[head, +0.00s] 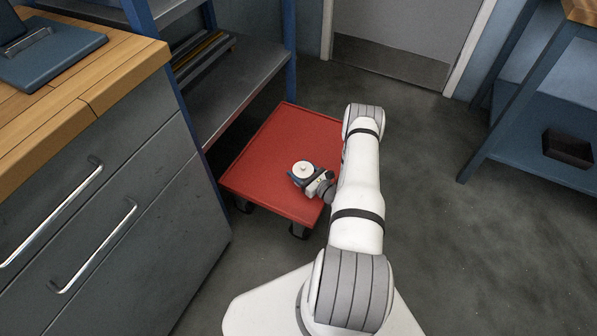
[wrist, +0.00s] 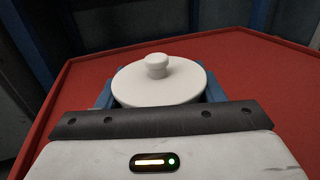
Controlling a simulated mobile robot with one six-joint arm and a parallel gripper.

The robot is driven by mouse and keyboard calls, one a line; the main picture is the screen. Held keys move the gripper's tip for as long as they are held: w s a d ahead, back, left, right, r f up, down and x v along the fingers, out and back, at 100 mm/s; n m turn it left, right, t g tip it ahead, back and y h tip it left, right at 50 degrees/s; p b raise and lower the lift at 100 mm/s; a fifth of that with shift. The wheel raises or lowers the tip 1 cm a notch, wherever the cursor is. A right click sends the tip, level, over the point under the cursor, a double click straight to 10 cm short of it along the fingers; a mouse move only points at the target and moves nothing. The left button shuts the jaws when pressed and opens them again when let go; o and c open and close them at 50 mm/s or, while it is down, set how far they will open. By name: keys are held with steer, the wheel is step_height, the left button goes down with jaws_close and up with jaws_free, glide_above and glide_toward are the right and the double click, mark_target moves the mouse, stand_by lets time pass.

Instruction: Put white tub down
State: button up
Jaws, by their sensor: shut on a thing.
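The white tub (head: 303,168) is over the red top of the tooling cart (head: 270,135) in the head view. In the wrist view the tub (wrist: 158,86) shows its round white lid with a knob on top, and it looks upright. My gripper (head: 304,176) is shut on the tub, with a blue finger on each side of it. The tub's lower part is hidden by my gripper, so I cannot tell whether it touches the cart top (wrist: 90,73).
A grey drawer cabinet with a wooden top (head: 120,65) stands at the left. A blue-framed shelf (head: 235,85) stands close beside the cart. A blue bench (head: 530,125) with a dark bin (head: 568,149) is at the right. The cart top around the tub is clear.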

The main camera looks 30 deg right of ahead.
steer(key=shift+f, duration=0.25)
steer(key=o, duration=1.3)
steer(key=shift+r, duration=0.1)
steer(key=shift+r, duration=0.1)
